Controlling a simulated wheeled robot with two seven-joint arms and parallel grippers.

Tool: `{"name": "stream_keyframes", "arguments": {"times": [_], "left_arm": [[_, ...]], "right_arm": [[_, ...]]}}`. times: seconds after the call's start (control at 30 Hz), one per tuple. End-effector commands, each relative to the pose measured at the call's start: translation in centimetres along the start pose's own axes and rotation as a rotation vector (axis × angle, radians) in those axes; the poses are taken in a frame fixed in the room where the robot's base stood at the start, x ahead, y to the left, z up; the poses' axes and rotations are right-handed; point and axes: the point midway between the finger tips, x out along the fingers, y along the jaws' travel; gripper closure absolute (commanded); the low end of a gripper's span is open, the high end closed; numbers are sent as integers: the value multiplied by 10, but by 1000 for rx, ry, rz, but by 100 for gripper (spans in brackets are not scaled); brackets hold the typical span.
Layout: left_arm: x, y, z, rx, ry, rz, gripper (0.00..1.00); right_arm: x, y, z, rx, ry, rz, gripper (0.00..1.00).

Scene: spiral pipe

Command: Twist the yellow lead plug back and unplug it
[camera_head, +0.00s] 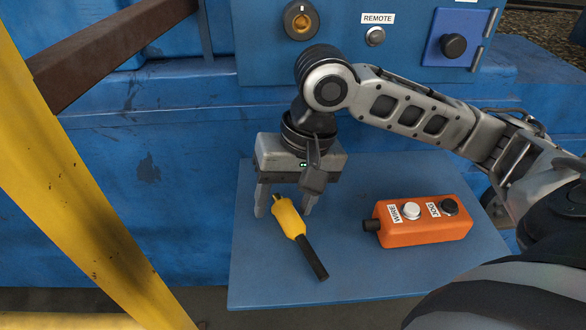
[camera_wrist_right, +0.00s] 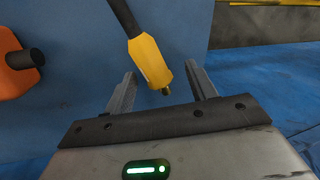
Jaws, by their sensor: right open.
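The yellow lead plug (camera_head: 289,219), with a short black lead end, appears to lie on the blue shelf (camera_head: 262,283), apart from the panel. It also shows in the right wrist view (camera_wrist_right: 150,62), its metal tip toward the gripper. My right gripper (camera_head: 285,211) is open above the plug, one finger on each side of it. In the right wrist view, a gap shows between the plug and each finger (camera_wrist_right: 162,76). I cannot tell how high the fingertips are above the shelf. A round black socket (camera_head: 301,20) with a yellow-orange centre is on the blue panel above. My left gripper is not in view.
An orange control box (camera_head: 424,222) with two buttons sits on the shelf to the right. The panel carries a REMOTE button (camera_head: 375,36) and a black knob (camera_head: 453,45). A yellow post (camera_head: 75,170) stands at the left. The shelf's front is clear.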

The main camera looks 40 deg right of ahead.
Motion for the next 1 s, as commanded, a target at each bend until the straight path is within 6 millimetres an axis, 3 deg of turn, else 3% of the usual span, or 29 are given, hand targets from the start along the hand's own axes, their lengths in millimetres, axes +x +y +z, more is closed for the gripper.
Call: {"name": "stream_keyframes", "arguments": {"times": [0.6,0.8,1.0], "left_arm": [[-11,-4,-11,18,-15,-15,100],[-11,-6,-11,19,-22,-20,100],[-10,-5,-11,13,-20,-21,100]], "right_arm": [[-132,-1,0,0,6,-2,44],[-152,0,0,1,4,-1,44],[-156,0,0,0,2,0,44]]}}
